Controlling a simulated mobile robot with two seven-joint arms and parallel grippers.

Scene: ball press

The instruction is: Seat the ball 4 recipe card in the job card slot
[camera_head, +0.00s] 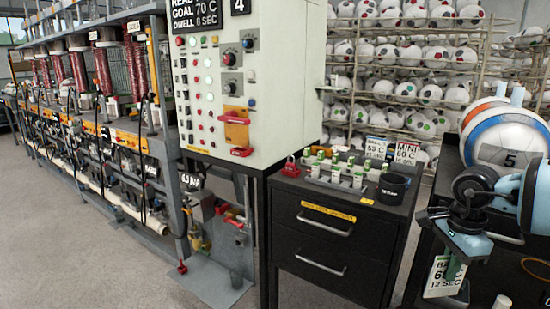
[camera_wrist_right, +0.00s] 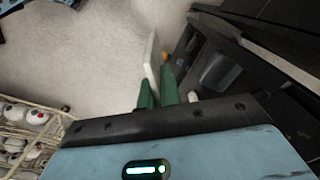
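My right gripper (camera_head: 450,270) is at the right, low beside the dark cabinet. Its green fingers are closed on a white recipe card (camera_head: 438,282) that hangs tilted. The card reads "BA…", "65" and "12 SEC"; the ball number is covered. In the right wrist view the card (camera_wrist_right: 152,62) shows nearly edge-on between the green fingers (camera_wrist_right: 158,92). The press control panel (camera_head: 275,70) shows a "4" plate (camera_head: 240,6) and "GOAL 70 C, DWELL 8 SEC". An orange holder (camera_head: 236,116) is on its front; I cannot tell whether it is the job card slot. My left gripper is not in view.
A black drawer cabinet (camera_head: 327,222) carries small bottles, a black ring (camera_head: 392,188), a padlock (camera_head: 290,167) and cards reading "65 C" (camera_head: 376,148) and "MINI 60 C" (camera_head: 406,153). A ball marked 5 (camera_head: 510,150) stands at right. Ball racks stand behind. Floor shows at lower left.

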